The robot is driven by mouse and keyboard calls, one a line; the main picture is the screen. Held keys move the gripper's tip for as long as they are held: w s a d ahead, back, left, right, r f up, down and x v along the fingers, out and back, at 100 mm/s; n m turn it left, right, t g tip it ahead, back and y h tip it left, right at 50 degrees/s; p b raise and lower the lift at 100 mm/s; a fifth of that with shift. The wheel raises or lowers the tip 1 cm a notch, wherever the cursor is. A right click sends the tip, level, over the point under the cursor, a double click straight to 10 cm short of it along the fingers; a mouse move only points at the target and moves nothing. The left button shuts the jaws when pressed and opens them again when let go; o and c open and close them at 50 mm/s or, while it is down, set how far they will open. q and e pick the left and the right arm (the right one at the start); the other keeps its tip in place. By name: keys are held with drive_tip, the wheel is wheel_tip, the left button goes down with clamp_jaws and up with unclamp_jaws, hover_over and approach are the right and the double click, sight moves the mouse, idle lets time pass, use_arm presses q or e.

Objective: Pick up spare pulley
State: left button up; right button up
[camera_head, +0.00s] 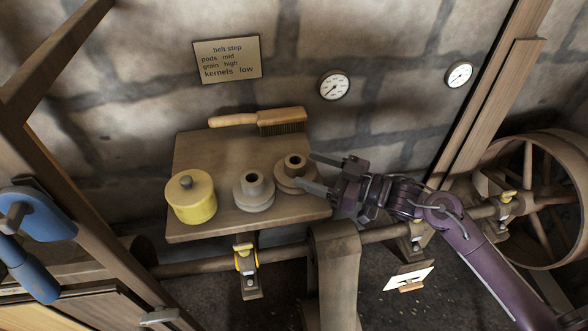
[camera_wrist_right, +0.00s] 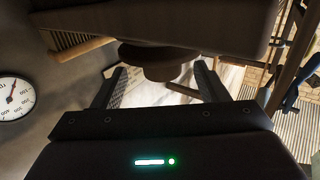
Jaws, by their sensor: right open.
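Two stepped pulleys stand on the wooden wall shelf in the head view. One is grey (camera_head: 254,192) and sits mid-shelf. The other is brown (camera_head: 293,166) and sits nearer the right end. No mark shows which is the spare. My right gripper (camera_head: 309,171) is open at the brown pulley, with its fingers pointing left, one on either side of the upper hub. In the right wrist view the brown pulley (camera_wrist_right: 165,62) shows between the two spread fingers, and contact is not clear. My left gripper is not in view.
The shelf (camera_head: 205,230) also holds a yellow lidded tin (camera_head: 192,197) on the left and a wooden brush (camera_head: 260,119) at the back. Below runs a shaft (camera_head: 290,252) with a belt (camera_head: 336,275). A large wheel (camera_head: 575,160) stands at the right.

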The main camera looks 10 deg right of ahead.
sight(296, 160)
drive_tip(key=x, duration=0.4)
drive_tip(key=shift+a+r+p, duration=0.15)
drive_tip(key=shift+p, duration=0.25)
drive_tip(key=shift+a, duration=0.1)
drive_tip(key=c, duration=1.4)
clamp_jaws()
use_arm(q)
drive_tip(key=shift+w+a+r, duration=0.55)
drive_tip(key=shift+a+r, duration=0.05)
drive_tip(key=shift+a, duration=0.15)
use_arm(e)
drive_tip(key=shift+w+r, duration=0.1)
drive_tip(key=shift+r, duration=0.05)
